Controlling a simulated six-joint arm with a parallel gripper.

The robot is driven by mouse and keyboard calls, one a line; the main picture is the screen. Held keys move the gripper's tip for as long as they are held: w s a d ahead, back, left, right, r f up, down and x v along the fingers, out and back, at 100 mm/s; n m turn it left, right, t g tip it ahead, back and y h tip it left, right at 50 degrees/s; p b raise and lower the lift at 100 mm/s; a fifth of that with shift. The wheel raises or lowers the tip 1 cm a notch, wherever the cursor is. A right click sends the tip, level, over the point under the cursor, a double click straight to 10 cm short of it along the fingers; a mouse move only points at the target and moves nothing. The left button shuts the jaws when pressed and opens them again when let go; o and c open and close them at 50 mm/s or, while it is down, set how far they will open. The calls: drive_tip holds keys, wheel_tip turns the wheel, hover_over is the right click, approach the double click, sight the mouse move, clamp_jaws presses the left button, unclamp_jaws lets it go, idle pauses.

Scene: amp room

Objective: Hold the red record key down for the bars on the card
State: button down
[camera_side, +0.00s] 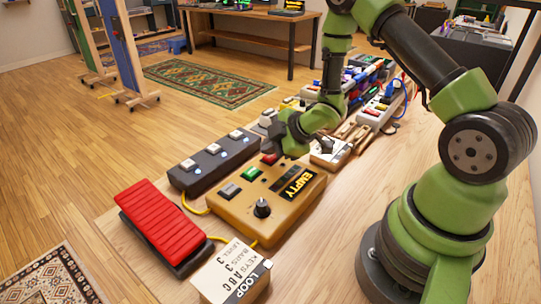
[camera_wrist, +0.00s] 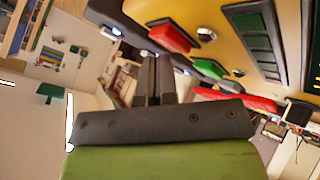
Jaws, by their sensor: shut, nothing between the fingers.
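The yellow looper box (camera_side: 235,208) has a grey key (camera_side: 230,190), a green key (camera_side: 251,173) and a red record key (camera_side: 268,158) in a row. Its display (camera_side: 294,183) reads EMPTY. A loop card (camera_side: 232,273) stands at the front; it seems to list keys A B C, bars 3 and level 3. My gripper (camera_side: 276,148) is at the red key's end of the box, its fingers shut and empty. In the wrist view the fingers (camera_wrist: 158,62) are beside the red key (camera_wrist: 171,38); I cannot tell whether they touch it.
A black knob (camera_side: 262,208) stands up from the box. A red pedal (camera_side: 163,218) and a dark footswitch strip (camera_side: 213,160) lie to its left. Several more pedals crowd the bench behind. The bench is bare (camera_side: 330,235) between the box and my base.

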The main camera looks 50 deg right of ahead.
sight(271, 158)
drive_tip(key=shift+f, duration=0.4)
idle(1.9)
idle(3.4)
drive_tip(key=shift+r, duration=0.9)
drive_tip(key=shift+r, duration=2.55)
